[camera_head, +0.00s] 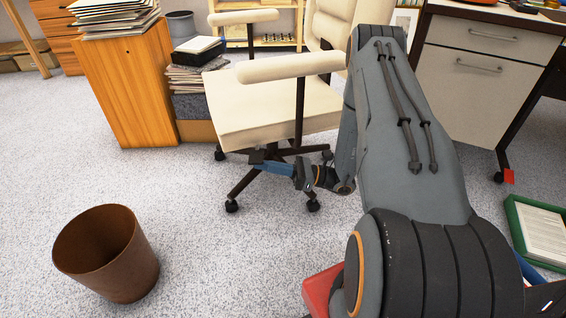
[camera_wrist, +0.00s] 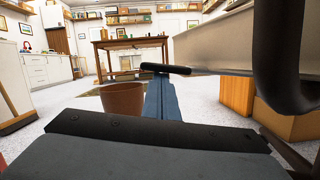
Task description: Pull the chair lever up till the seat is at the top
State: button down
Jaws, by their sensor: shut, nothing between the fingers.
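The cream office chair (camera_head: 262,110) stands in the middle of the head view, on a dark wheeled base. Its seat edge fills the upper right of the wrist view (camera_wrist: 225,48). A dark paddle, which looks like the chair lever (camera_head: 257,156), sits below the seat's front edge. In the wrist view the lever (camera_wrist: 165,69) is a flat black bar just above my fingertips. My gripper (camera_head: 264,166) is shut and empty, its blue fingers (camera_wrist: 161,88) pointing under the lever. I cannot tell whether they touch it. The lever's inner end is hidden.
A brown waste bin (camera_head: 132,272) stands on the floor at the front left. A wooden cabinet (camera_head: 120,95) and stacked papers (camera_head: 195,78) stand left of the chair. A white drawer unit (camera_head: 470,85) is at the right. Carpet between bin and chair is clear.

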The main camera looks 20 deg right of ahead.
jog(key=shift+r+m+p, duration=0.6)
jog(key=shift+r+p, duration=0.05)
jog(key=shift+r, duration=0.3)
dwell(4.7)
jog(key=s+d+f, duration=0.4)
jog(key=d+f, duration=0.2)
jog(key=d, duration=0.2)
jog(key=shift+d+f, duration=0.25)
jog(key=shift+d, duration=0.1)
jog(key=shift+s, duration=0.1)
